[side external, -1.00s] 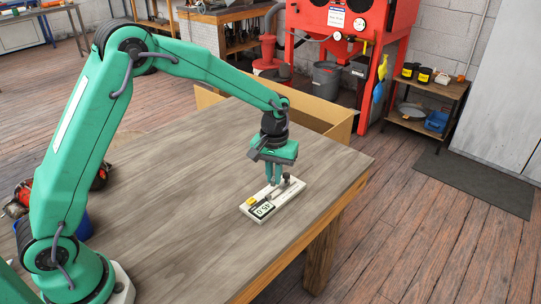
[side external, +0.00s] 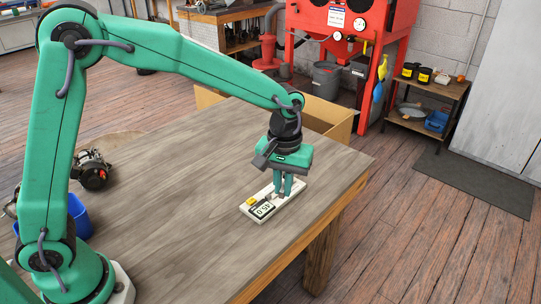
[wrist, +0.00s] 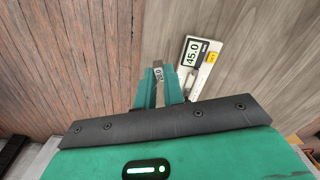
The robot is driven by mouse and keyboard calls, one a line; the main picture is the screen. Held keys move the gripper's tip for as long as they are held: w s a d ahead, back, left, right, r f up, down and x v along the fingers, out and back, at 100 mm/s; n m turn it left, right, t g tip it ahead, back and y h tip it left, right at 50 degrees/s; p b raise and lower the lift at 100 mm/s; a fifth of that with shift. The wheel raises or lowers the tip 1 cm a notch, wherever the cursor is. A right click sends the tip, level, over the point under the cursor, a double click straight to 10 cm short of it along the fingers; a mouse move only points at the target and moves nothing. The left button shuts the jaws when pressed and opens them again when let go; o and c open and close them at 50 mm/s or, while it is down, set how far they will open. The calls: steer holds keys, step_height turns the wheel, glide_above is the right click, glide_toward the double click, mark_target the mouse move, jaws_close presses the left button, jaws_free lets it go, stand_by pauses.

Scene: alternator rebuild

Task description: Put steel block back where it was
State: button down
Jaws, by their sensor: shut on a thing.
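My gripper (side external: 283,192) is low over the far end of a white measuring device on the wooden table. In the wrist view my gripper (wrist: 160,80) is shut on a small steel block (wrist: 158,73), whose top end shows between the fingers with a small printed label. The white device (side external: 251,212) has a display and a yellow patch; it also shows in the wrist view (wrist: 207,66), right of the fingers, with its display reading 45.0. The block is mostly hidden by the fingers in the side view. I cannot tell whether it touches the device.
The table (side external: 180,215) is clear around the device, and its right edge (side external: 320,222) is close. A cardboard box (side external: 340,122) stands behind the table. An alternator-like part (side external: 93,168) and a blue container (side external: 78,214) are at the left.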

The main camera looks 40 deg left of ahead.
stand_by(0.4)
steer(key=w+a+f+n, duration=0.1)
steer(key=w+a+n, duration=0.4)
steer(key=a, duration=0.5)
glide_above(255, 176)
steer(key=shift+m, duration=0.3)
step_height(255, 176, down, 7)
steer(key=shift+f, duration=0.2)
steer(key=shift+f, duration=2)
steer(key=shift+f, duration=0.1)
steer(key=c, duration=1.5)
jaws_free()
